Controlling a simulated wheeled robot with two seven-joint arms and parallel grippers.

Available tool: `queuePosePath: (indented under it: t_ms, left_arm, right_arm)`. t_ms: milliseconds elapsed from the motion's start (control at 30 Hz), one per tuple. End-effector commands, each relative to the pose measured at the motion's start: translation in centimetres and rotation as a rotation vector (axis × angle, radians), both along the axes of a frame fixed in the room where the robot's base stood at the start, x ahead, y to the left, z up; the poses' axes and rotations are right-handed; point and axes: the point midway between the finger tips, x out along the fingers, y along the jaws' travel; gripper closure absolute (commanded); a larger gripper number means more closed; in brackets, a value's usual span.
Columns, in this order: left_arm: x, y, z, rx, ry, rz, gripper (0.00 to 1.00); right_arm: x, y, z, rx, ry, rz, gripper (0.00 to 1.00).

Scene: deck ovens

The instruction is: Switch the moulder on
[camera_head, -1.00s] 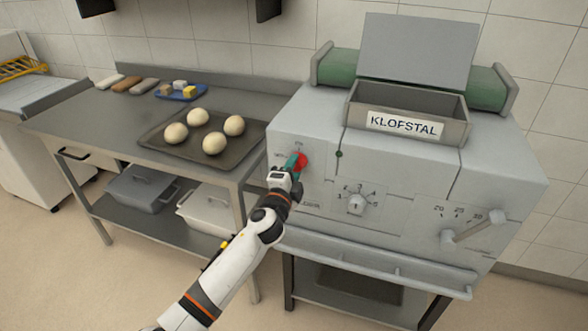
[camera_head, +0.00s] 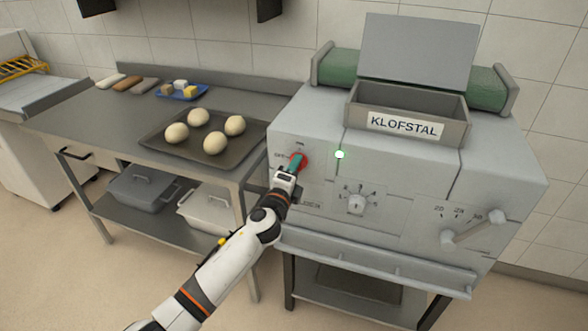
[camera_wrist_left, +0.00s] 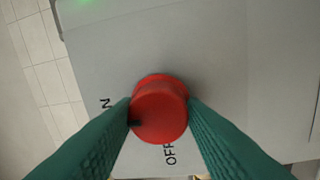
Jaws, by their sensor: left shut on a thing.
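The moulder (camera_head: 405,190) is a grey machine with a green belt and a hopper labelled KLOFSTAL. Its red round switch (camera_wrist_left: 160,108) sits on the front panel between ON and OFF marks, and its edge also shows in the head view (camera_head: 304,161). My left gripper (camera_head: 297,162) is shut on this red switch, one green finger on each side in the left wrist view. A small lamp (camera_head: 340,154) on the panel glows green. My right gripper is not in view.
Left of the moulder, a steel table (camera_head: 90,118) holds a dark tray (camera_head: 180,150) with several dough balls and a small blue tray (camera_head: 198,93). A numbered dial (camera_head: 356,203) and a lever (camera_head: 470,232) are on the moulder's front, right of my gripper.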

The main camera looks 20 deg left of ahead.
Motion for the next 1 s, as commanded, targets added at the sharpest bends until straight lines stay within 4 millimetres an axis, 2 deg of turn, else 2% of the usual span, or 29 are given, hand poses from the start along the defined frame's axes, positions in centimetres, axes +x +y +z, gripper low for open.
queuePosePath:
  t_ms: [133,167,267,533,667,767,1000]
  left_arm:
    - [0.0,0.0,-0.1,0.003,0.002,0.0,0.85]
    - [0.0,0.0,-0.1,0.003,0.002,0.0,0.58]
    - [0.0,0.0,-0.1,0.002,0.002,0.0,0.41]
    - [0.0,0.0,-0.1,0.001,0.001,0.0,0.41]
    - [-0.8,0.1,-0.2,0.001,0.002,-0.001,0.41]
    - [-2.3,0.1,-0.4,0.002,0.003,0.0,0.41]
    - [-7.5,0.3,-0.9,0.002,0.003,0.0,0.41]
  right_arm:
    - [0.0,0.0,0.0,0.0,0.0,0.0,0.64]
    - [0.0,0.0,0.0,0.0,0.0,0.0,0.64]
    - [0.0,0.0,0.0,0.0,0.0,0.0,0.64]
    - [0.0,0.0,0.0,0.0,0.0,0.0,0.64]
    - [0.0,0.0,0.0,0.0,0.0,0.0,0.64]
    - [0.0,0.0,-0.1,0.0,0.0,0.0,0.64]
    - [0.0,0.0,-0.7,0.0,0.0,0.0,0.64]
